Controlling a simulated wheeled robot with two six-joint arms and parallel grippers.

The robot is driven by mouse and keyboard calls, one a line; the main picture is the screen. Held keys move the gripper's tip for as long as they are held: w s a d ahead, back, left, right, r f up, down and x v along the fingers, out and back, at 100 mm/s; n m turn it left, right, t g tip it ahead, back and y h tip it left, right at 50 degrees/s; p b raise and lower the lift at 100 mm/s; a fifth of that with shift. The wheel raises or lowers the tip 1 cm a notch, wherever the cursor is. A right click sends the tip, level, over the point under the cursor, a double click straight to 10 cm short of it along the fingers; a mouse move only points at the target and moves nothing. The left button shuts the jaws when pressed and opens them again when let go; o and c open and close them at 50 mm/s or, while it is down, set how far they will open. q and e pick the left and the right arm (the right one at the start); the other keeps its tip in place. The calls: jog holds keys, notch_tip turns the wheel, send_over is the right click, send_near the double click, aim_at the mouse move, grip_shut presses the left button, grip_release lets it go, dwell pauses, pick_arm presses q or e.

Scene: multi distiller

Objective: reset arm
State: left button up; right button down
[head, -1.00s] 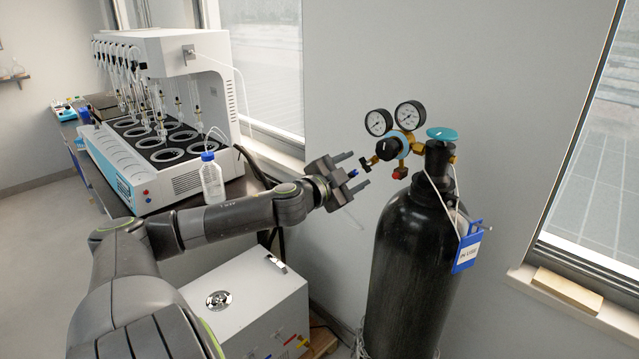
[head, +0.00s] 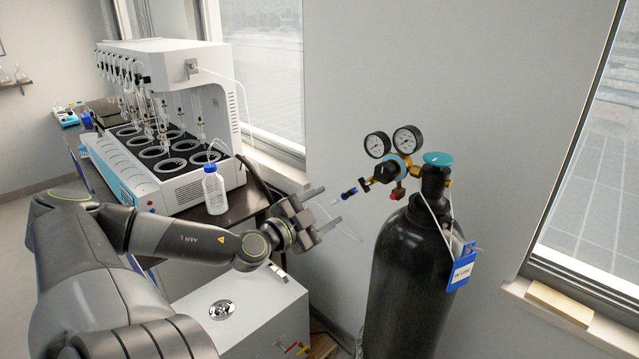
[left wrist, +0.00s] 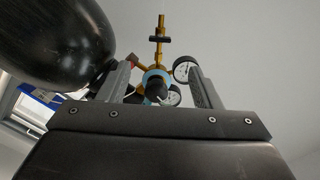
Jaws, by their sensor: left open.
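My left gripper (head: 327,208) is open and empty in the head view, left of the gas cylinder and a little short of the regulator. Its fingers point up and to the right. In the left wrist view the two open fingers (left wrist: 160,88) frame the regulator (left wrist: 157,72), which lies beyond them. In the head view the regulator (head: 392,170) with its two gauges sits on the black cylinder (head: 408,275). My right gripper is not in view.
A multi-position distiller (head: 168,120) stands on the dark bench at the left. A clear bottle with a blue cap (head: 214,190) stands near the bench edge. A white box unit (head: 240,310) sits low beneath my left arm. A blue tag (head: 463,267) hangs on the cylinder.

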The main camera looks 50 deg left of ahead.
pick_arm(q)
jog(key=shift+s, duration=0.5)
jog(key=shift+f, duration=0.1)
